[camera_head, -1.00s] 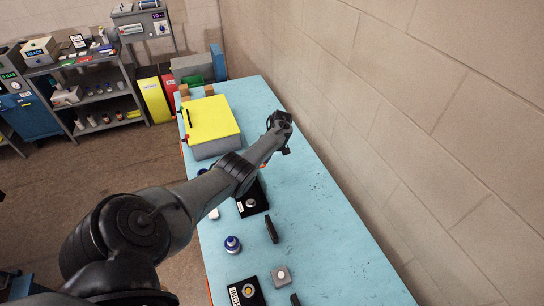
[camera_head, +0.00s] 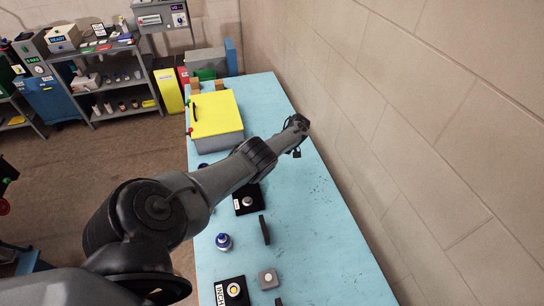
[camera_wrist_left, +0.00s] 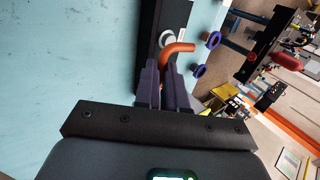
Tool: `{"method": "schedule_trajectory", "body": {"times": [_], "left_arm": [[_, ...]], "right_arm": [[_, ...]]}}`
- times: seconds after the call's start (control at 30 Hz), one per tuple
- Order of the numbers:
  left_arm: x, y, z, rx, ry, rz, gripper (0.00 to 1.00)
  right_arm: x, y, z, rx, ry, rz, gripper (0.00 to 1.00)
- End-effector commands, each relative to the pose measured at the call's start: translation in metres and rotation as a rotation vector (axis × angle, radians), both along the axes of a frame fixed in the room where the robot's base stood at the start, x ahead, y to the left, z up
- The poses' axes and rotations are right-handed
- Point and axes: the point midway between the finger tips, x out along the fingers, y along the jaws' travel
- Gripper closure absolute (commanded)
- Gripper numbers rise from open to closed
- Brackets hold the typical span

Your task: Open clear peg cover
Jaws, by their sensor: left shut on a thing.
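My left arm reaches over the blue table, with its gripper (camera_head: 297,150) near the wall-side edge. In the left wrist view the gripper's purple fingers (camera_wrist_left: 163,80) are shut on an orange bent tube (camera_wrist_left: 178,48). The tube curves to the right beyond the fingertips. A black strip with a grey round part (camera_wrist_left: 167,39) lies behind the tube. I cannot make out a clear peg cover in either view. My right gripper is not in view.
A grey box with a yellow lid (camera_head: 214,113) stands at the table's far left. The table (camera_head: 325,235) is clear at right, beside the wall.

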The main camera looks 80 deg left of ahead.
Motion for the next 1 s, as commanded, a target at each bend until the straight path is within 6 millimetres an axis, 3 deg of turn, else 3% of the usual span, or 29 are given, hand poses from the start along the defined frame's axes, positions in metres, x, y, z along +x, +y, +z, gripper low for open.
{"method": "schedule_trajectory", "body": {"times": [0.03,0.07,0.2,0.63,1.0], "left_arm": [[-0.003,-0.003,-0.004,-0.008,0.010,0.002,1.00],[-0.003,-0.003,-0.004,-0.008,0.010,0.002,0.85],[-0.002,-0.002,-0.003,-0.006,0.007,0.002,0.64],[0.004,0.000,0.005,0.000,0.000,0.000,0.64],[0.038,0.001,0.050,0.000,-0.001,0.001,0.64]], "right_arm": [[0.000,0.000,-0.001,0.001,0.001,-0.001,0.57],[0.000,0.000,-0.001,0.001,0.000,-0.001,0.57],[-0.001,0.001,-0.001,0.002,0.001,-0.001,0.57],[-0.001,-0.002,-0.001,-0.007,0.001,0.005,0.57],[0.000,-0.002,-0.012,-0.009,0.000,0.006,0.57]]}}
